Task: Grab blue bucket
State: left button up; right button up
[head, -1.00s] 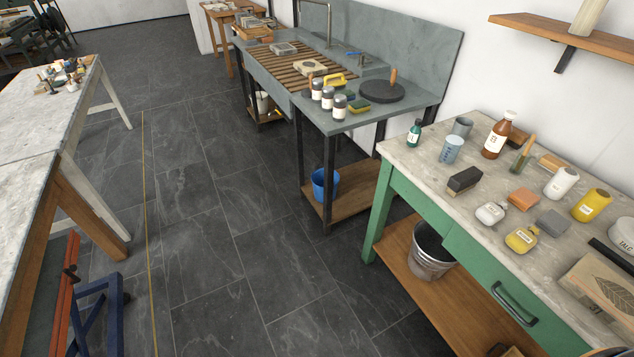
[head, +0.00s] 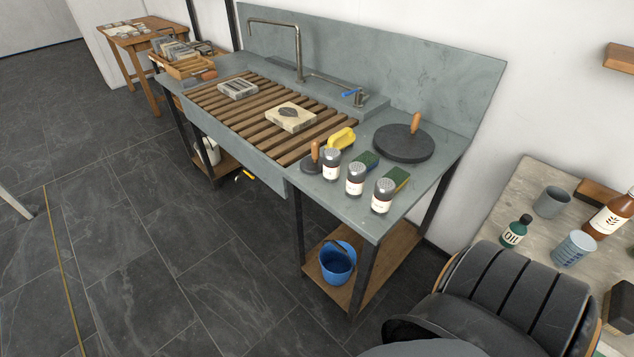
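The blue bucket (head: 337,263) stands upright on the low wooden shelf (head: 392,262) under the right end of the grey sink bench. Its dark inside shows from above, and a thin handle crosses it. A bench leg stands just to its right. No gripper fingertips show, so I cannot see either gripper against the bucket.
The sink bench (head: 365,216) overhangs the shelf, with several shaker bottles near its front edge. A worktable (head: 520,195) with an oil bottle (head: 516,232) stands at the right. The tiled floor (head: 180,270) before the bench is clear.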

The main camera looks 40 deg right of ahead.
aim_at(338, 259)
jog(key=i+j+z, duration=0.1)
jog(key=i+z, duration=0.25)
jog(key=i+j+z, duration=0.2)
jog(key=i+z, duration=0.15)
jog(key=i, duration=0.15)
jog(key=i+j+z, duration=0.55)
jog(key=z, duration=0.2)
jog(key=i+j+z, duration=0.2)
jog(key=z, duration=0.2)
jog(key=i+j+z, duration=0.15)
jog(key=j+z, duration=0.65)
jog(key=i+j+z, duration=0.1)
jog(key=j+z, duration=0.7)
